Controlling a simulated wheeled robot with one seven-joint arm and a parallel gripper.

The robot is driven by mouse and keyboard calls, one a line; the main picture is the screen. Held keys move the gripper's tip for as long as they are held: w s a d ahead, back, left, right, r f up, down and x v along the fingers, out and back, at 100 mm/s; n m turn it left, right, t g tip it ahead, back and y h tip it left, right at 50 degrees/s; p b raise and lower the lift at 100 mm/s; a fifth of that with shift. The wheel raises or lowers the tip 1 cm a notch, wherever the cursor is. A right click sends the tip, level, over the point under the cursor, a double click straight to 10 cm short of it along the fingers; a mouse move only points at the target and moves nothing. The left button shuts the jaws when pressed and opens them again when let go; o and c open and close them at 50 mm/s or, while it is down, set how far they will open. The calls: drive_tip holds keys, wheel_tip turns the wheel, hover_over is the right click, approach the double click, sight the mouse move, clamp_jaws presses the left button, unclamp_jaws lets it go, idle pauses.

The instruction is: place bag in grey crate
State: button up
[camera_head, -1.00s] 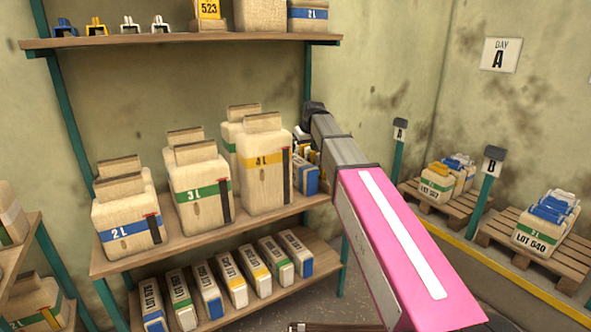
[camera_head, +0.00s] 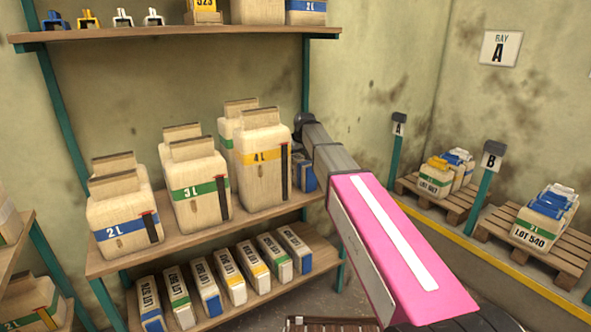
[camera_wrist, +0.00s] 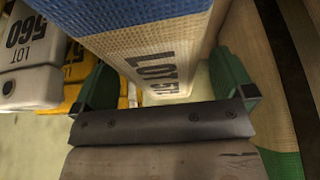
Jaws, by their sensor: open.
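My gripper's fingers are hidden there. I see no grey crate in either view.
Large 2L, 3L and 4L containers (camera_head: 262,160) stand left of my arm on the middle shelf (camera_head: 215,228). A green-banded surface (camera_wrist: 282,155) is close at the gripper's right. White and yellow LOT bags (camera_wrist: 35,70) are at its left. Pallets (camera_head: 565,245) with bags stand right.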

drive_tip(key=x, duration=0.2)
drive_tip(key=shift+w+f, duration=0.15)
drive_tip(key=shift+f, duration=0.2)
drive_tip(key=c, duration=1.5)
drive_tip(key=shift+r, duration=0.1)
clamp_jaws()
drive_tip(key=shift+a+r, duration=0.1)
